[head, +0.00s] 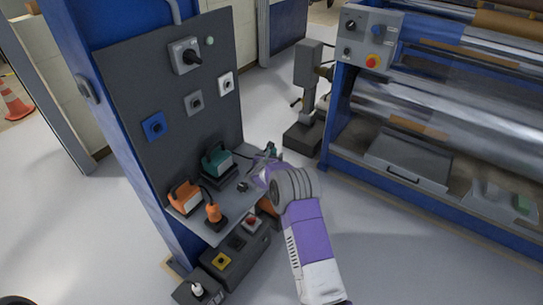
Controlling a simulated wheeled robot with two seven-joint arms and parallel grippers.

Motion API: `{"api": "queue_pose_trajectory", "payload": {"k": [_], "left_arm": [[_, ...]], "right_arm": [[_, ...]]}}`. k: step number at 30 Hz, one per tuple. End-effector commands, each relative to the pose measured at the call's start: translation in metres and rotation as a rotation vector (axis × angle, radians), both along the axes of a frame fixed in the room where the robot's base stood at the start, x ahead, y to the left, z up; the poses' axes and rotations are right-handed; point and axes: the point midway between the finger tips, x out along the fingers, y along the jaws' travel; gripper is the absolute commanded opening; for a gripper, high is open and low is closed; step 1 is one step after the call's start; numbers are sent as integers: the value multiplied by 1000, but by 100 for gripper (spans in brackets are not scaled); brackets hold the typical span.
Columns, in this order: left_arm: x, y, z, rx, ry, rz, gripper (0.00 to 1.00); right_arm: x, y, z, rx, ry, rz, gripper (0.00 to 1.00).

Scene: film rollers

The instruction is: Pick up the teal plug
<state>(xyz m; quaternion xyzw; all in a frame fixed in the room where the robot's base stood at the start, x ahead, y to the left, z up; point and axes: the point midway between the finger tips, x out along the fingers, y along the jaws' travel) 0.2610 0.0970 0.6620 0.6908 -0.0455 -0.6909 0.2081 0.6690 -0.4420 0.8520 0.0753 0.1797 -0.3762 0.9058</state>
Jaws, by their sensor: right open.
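A small teal piece that looks like the teal plug (271,149) is at the far right end of the grey shelf (206,233), partly hidden by my right gripper. A larger teal housing (217,160) stands on a dark base further left on the shelf. My right gripper (264,161) is open at the shelf's right end, close to the teal plug. I cannot tell whether its fingers touch the plug or are around it. My left gripper is not in view.
An orange housing (184,197) and an orange plug (213,212) stand on the shelf's left part. A dark panel (165,85) with switches and sockets rises behind. Boxes with a yellow part (222,260) and red button sit below. Roller machinery (440,110) stands right.

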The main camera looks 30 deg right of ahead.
Motion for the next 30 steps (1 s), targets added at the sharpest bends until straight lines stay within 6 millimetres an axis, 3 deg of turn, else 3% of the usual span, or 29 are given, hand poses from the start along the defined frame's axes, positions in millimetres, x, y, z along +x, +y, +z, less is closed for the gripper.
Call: {"api": "queue_pose_trajectory", "payload": {"k": [7,16,28,30], "left_arm": [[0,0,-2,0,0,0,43],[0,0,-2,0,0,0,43],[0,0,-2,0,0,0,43],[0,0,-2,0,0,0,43]], "right_arm": [[16,-15,-10,-1,1,2,73],[18,-17,-11,1,1,2,73],[18,-17,-11,-1,1,2,13],[18,-17,-10,-1,0,1,11]]}}
